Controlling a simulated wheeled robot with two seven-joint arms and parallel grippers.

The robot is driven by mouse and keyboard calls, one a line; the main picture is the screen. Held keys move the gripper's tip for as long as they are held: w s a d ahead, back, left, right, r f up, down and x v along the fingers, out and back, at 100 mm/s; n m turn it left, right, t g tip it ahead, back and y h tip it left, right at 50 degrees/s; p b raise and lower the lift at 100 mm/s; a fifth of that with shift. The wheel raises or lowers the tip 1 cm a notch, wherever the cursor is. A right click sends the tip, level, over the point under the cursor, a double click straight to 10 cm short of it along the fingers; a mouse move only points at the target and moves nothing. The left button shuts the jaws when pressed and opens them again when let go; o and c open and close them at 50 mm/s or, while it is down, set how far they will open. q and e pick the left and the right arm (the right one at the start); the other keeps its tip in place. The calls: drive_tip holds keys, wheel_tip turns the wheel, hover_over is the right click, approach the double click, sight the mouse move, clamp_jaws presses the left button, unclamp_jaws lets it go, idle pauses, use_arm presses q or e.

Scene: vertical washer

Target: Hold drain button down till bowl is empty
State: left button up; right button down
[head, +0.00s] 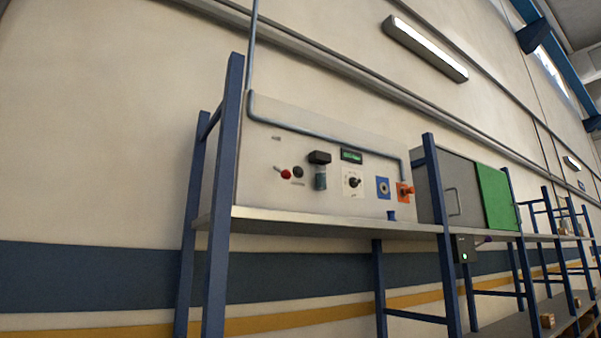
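A white machine panel (330,200) stands on the grey shelf of a blue-legged rack. On it are a red knob (286,174), a black round knob or button (298,172), a small clear vessel with a black top (320,176), a lit green display (351,156), a dial on a white plate (353,182), a blue plate with a round grey centre (383,187) and an orange valve-like part (405,190). I cannot tell which is the drain button. No bowl can be made out for certain. Neither gripper is in view.
A grey cabinet (465,190) with a green panel (496,198) stands right of the machine. A dark box with a green light (463,249) hangs below the shelf edge (330,228). More blue racks (560,240) stand farther right. A pipe runs along the machine's top.

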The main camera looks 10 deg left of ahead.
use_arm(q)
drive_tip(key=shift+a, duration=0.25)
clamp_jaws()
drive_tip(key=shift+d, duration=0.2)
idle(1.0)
